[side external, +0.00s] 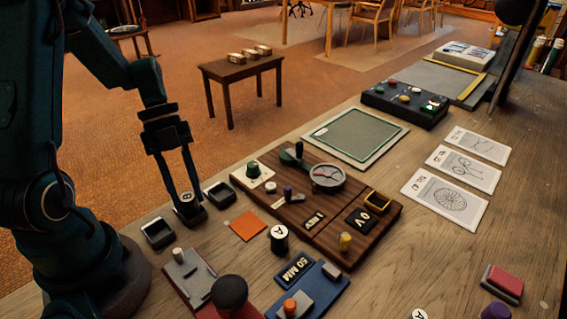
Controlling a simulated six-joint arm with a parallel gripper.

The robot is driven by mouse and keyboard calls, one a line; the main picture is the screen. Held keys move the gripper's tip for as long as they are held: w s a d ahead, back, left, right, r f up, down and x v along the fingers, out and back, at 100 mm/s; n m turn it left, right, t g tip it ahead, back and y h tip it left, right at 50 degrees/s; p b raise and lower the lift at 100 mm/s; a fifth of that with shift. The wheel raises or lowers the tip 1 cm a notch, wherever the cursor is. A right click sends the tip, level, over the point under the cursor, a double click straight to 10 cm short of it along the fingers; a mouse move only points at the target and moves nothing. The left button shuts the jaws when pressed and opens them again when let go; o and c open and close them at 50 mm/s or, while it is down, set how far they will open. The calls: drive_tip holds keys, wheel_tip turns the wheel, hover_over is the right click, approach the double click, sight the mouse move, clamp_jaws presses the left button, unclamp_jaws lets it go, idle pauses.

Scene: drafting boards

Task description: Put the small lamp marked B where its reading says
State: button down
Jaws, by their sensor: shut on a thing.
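My gripper (186,190) points down at the left of the table, shut on a small dark lamp with a round white top marked B (186,198). The lamp is upright, in or just above a dark square holder; I cannot tell if it touches the holder. A wooden board (368,243) lies to the right, with a round dial gauge (327,177), a plate reading "0 V" (362,220) and another small marked plate (314,218). The dial's needle is too small to read. A dark lamp marked A (278,239) stands in front of the board.
Dark square holders stand left (158,233) and right (219,193) of the lamp. An orange square (248,226) lies nearby. A blue block with a "50 MM" plate (293,268) is in front. A green-grey panel (358,136), a button box (405,103) and picture cards (445,198) lie farther off.

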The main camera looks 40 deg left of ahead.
drive_tip(key=shift+f, duration=0.2)
drive_tip(key=shift+c, duration=0.7)
unclamp_jaws()
drive_tip(key=shift+r, duration=3.5)
